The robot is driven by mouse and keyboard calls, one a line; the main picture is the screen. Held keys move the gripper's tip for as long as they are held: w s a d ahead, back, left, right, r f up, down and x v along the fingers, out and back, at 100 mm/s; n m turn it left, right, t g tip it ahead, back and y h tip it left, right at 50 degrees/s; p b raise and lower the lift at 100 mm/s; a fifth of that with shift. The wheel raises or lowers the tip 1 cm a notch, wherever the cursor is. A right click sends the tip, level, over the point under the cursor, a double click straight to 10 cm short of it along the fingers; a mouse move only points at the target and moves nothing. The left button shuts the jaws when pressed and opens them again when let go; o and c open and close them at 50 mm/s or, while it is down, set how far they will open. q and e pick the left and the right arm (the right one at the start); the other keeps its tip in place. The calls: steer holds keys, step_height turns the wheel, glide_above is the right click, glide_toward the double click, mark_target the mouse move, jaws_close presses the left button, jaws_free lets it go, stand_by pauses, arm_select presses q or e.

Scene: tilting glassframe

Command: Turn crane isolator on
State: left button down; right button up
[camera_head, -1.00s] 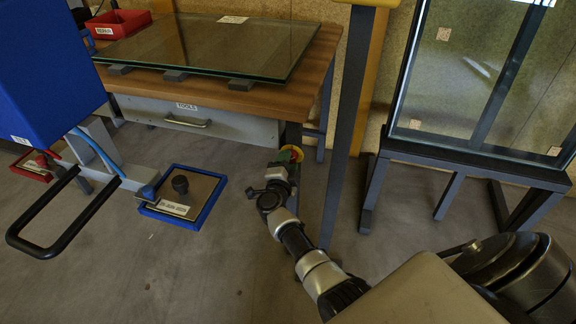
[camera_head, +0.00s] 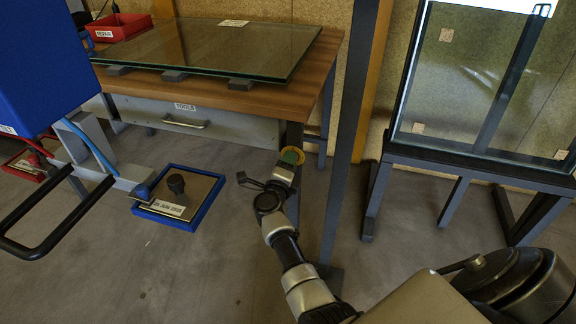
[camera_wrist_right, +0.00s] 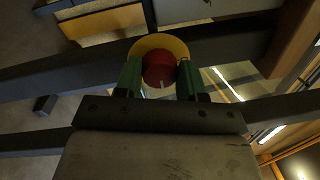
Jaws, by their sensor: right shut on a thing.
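The crane isolator is a red rotary knob (camera_wrist_right: 160,70) on a yellow round plate (camera_wrist_right: 158,42), seen in the right wrist view. In the head view only part of the yellow plate (camera_head: 300,153) shows by the bench leg, beside the post; the knob is hidden behind my gripper. My right gripper (camera_head: 291,157) is at the isolator. In the right wrist view its green fingers (camera_wrist_right: 160,78) are on either side of the red knob, shut on it. A pale mark shows on the knob's face, pointing downward in that view. My left gripper is not in view.
A wooden workbench (camera_head: 262,98) with a glass sheet (camera_head: 215,45) and a drawer stands behind. A dark post (camera_head: 350,130) rises beside the isolator. A framed glass rack (camera_head: 480,165) stands right.

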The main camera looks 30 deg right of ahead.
steer(key=shift+f, duration=0.1)
stand_by(0.4)
steer(key=o, duration=0.9)
